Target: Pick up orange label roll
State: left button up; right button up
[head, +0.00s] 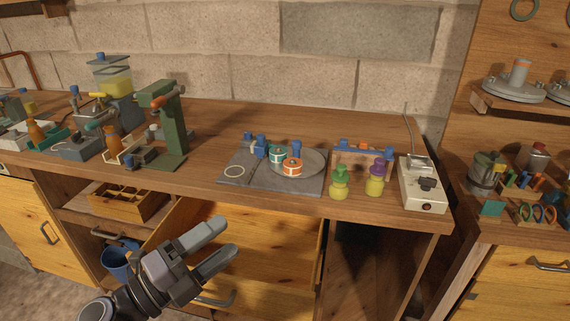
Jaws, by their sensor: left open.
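The orange label roll (292,167) sits on a grey round plate (313,158) on the grey mat, toward the middle of the wooden bench. A teal label roll (277,155) is right beside it, at its upper left. My left gripper (226,240) is in front of the bench and below its top in the picture, apart from the roll and to its lower left. Its two fingers are spread and nothing is between them. My right gripper is not in view.
The grey mat (242,188) also holds blue pieces and a pale ring. Green and yellow bottles (339,183) stand to its right, then a white device (421,188). A green press (171,128) stands left. An open drawer (240,240) is below the bench top.

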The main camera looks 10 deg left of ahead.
aim_at(290, 169)
jog(key=i+l, duration=0.1)
jog(key=i, duration=0.9)
